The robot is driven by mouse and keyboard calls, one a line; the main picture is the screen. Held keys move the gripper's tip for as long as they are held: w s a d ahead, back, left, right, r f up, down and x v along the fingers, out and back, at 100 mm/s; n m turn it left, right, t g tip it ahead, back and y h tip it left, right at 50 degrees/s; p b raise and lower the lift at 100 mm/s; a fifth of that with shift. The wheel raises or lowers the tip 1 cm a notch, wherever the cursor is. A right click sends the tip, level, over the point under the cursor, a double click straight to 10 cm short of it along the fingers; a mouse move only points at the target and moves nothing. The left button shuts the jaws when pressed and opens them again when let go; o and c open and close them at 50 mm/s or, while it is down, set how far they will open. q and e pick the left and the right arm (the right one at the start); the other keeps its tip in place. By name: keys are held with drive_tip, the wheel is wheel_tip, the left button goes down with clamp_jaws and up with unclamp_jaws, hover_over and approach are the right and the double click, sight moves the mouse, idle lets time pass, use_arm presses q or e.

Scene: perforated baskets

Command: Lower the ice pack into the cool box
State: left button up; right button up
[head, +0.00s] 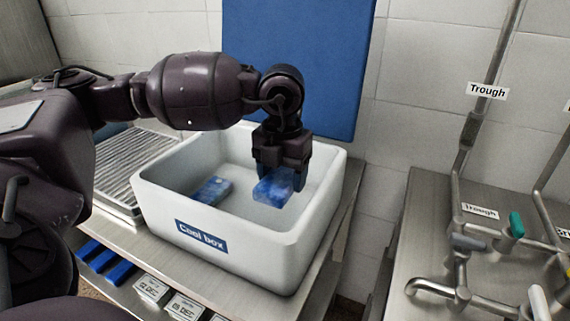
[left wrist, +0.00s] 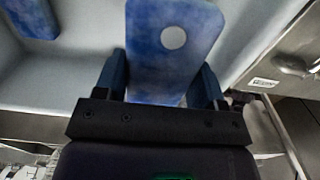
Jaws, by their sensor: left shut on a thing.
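The cool box (head: 165,218) is a white open box with a blue label on its front, standing on a metal counter. My left gripper (head: 282,172) is over the right part of its opening, pointing down, shut on a blue ice pack (head: 273,190). The held pack hangs inside the box's outline; whether it touches the floor I cannot tell. In the left wrist view the ice pack (left wrist: 172,40) shows between the two fingers, with a pale round spot. A second blue pack (head: 212,190) lies in the left part of the box. My right gripper is not in view.
A ribbed metal tray (head: 130,165) stands left of the box. Blue items (head: 105,262) and small labelled boxes (head: 152,289) sit below the front edge. A blue panel (head: 310,60) stands behind. Pipes and taps labelled Trough (head: 480,211) are at right.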

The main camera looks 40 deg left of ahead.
use_arm(q)
wheel_tip(320, 180, down, 5)
drive_tip(key=shift+f+b, duration=0.15)
drive_tip(key=shift+b, duration=0.55)
drive_tip(key=shift+f+b, duration=0.45)
drive_tip(key=shift+f, duration=1.15)
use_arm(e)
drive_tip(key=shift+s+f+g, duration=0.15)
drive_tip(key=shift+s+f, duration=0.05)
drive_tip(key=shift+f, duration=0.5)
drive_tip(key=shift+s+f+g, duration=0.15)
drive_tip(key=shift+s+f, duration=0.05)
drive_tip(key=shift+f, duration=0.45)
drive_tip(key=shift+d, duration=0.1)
use_arm(q)
drive_tip(key=o, duration=1.3)
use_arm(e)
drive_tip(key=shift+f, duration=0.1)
use_arm(q)
drive_tip(key=shift+r, duration=0.1)
